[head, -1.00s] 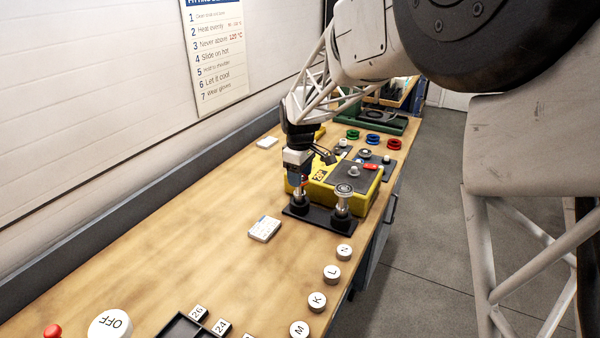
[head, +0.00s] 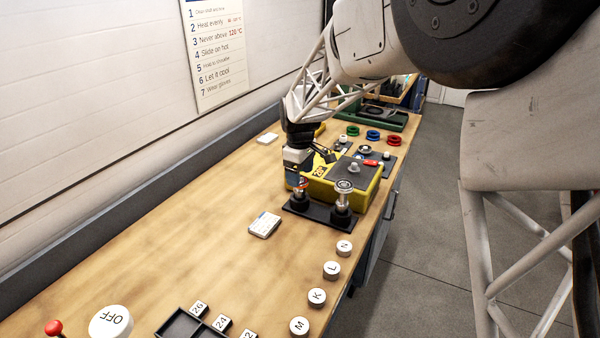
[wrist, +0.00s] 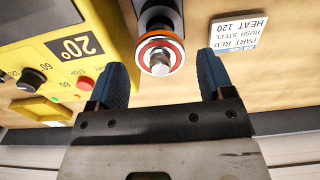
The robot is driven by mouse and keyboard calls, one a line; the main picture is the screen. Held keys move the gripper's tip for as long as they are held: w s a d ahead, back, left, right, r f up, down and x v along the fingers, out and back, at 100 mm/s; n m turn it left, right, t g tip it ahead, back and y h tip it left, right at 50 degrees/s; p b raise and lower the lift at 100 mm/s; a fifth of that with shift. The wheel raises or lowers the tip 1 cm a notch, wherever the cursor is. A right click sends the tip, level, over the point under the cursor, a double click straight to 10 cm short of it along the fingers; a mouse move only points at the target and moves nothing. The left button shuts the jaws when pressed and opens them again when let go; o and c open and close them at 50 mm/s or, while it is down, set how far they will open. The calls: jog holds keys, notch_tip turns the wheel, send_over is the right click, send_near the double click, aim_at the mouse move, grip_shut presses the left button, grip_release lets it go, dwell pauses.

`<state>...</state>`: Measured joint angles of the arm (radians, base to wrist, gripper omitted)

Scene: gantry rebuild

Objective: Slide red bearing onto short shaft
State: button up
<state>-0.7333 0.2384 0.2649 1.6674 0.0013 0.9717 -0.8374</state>
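The red bearing (wrist: 150,58), a silver ring with a red face, is around the short shaft (wrist: 160,66), whose bright tip sticks out through it in the wrist view. The head view shows the short shaft (head: 299,189) upright on the left of a black base (head: 318,213). I cannot tell how closely the bearing sits against the shaft's lower part. My gripper (wrist: 161,72) is open, its two blue fingers apart on either side of the bearing and not touching it. In the head view my gripper (head: 298,172) is just above the shaft.
A second shaft with a ring on top (head: 344,190) stands close on the right of the same base. A yellow heater (head: 366,197) is right behind. A white card (head: 265,225) lies in front left. The bench's left side is mostly clear.

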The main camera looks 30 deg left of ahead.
jog(key=shift+o, duration=0.7)
jog(key=shift+r, duration=3.9)
